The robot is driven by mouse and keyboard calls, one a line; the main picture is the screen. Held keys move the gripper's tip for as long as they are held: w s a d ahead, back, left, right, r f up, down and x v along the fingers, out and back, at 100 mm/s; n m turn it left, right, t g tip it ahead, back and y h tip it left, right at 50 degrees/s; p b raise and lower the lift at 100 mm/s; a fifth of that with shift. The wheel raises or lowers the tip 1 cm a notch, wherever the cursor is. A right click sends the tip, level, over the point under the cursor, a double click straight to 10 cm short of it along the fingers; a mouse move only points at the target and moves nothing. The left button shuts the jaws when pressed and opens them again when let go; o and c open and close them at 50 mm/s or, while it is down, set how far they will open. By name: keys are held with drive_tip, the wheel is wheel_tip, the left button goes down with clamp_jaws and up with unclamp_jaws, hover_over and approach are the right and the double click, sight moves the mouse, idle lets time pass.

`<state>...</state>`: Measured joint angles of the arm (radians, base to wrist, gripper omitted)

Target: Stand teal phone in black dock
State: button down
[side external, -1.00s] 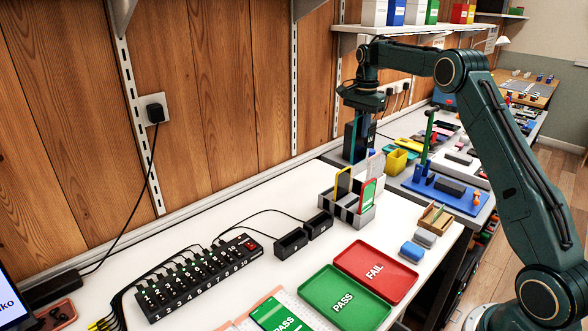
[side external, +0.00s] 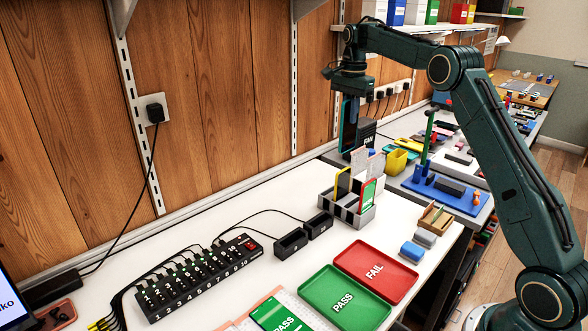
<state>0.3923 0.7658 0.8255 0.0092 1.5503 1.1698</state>
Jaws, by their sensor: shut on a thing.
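My gripper (side external: 351,98) is shut on the teal phone (side external: 347,128), which hangs upright below it, high above the far end of the white bench. The phone shows a teal edge and a dark face. Two small black docks (side external: 290,243) (side external: 319,225) sit cabled on the bench, lower and to the left of the phone, both looking empty. Their labels are too small to read. The gripper's fingers are small and partly hidden against the phone.
Bare bench lies left of the docks.

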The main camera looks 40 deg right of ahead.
drive_tip(key=w+a, duration=0.2)
drive_tip(key=a, duration=0.7)
wheel_tip(320, 180, down, 16)
drive_tip(key=shift+s, duration=0.2)
drive_tip(key=shift+f, duration=0.15)
drive_tip(key=shift+f, duration=1.95)
drive_tip(key=shift+f, duration=2.15)
idle(1.1)
drive_tip(key=c, duration=1.4)
unclamp_jaws()
